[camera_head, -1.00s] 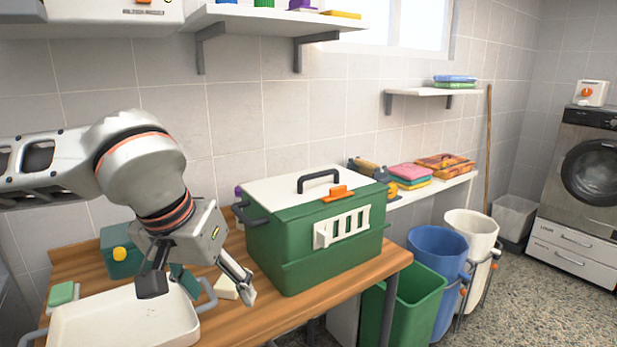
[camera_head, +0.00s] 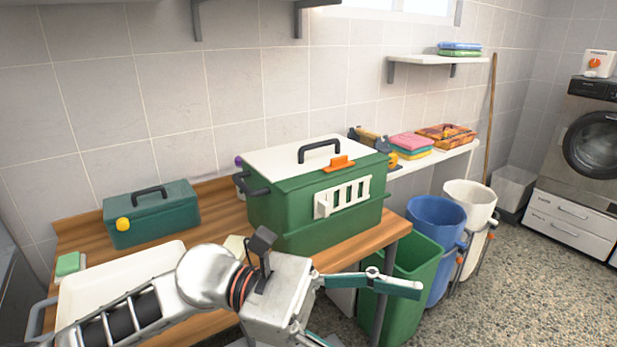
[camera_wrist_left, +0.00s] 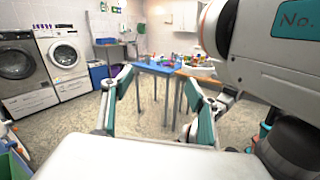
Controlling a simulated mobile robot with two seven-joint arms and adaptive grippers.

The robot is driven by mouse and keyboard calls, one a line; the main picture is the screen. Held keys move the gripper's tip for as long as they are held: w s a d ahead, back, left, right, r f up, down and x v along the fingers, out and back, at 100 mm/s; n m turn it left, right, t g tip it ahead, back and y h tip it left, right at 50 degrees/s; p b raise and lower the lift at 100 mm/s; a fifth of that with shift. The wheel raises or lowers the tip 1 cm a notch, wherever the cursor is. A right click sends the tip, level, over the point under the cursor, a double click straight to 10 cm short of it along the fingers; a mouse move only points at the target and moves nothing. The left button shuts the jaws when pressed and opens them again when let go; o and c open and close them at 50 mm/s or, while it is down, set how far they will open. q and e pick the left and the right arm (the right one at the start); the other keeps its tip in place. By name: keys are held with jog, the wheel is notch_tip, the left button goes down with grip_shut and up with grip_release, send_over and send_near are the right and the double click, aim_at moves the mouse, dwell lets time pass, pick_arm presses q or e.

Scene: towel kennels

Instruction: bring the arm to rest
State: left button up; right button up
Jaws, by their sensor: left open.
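My left arm comes in from the lower left in the head view. Its gripper (camera_head: 365,318) points right, in front of the wooden bench, with its fingers spread and nothing between them. In the left wrist view the same gripper (camera_wrist_left: 160,108) shows two teal-padded fingers wide apart, with floor and a distant blue table between them. My right gripper is in neither view.
A green kennel (camera_head: 310,215) with a white lid stands on the bench (camera_head: 225,232). A teal toolbox (camera_head: 152,212) and a white tray (camera_head: 125,268) are to its left. Green (camera_head: 408,300), blue (camera_head: 436,240) and white (camera_head: 470,205) bins stand right of the bench.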

pick_arm(q)
jog(key=w+a+n+t+h, duration=0.3)
jog(key=w+n+t+h, duration=0.5)
jog(key=n, duration=0.9)
jog(key=w+a+f+n+t+y, duration=0.45)
jog(key=f+n+t, duration=0.2)
jog(key=n, duration=0.35)
jog(key=w+a+f+n+t+y, duration=0.4)
jog(key=a+f+n+t+y, duration=0.15)
jog(key=n+t, duration=0.35)
jog(key=s+a+f+n+g+y, duration=0.1)
jog(key=a+f+n+y, duration=0.25)
jog(key=f, duration=0.35)
jog(key=s+a+f+n+y+p, duration=0.1)
jog(key=s+a+f+n+y, duration=0.15)
jog(key=f+n, duration=0.3)
jog(key=s+a+f+n+g+y, duration=0.1)
jog(key=a+f+n+y, duration=0.25)
jog(key=f, duration=0.45)
jog(key=s+a+f+n+g+y, duration=0.1)
jog(key=s+a+f+n+g, duration=0.1)
jog(key=s+f, duration=0.4)
jog(key=s+a+f+n+g+y, duration=0.2)
jog(key=s+a+f+n, duration=0.3)
jog(key=f, duration=0.3)
jog(key=shift+s+a+f+g+p, duration=0.15)
jog(key=shift+s+f+g+p, duration=0.2)
jog(key=shift+s, duration=0.5)
jog(key=shift+n, duration=0.25)
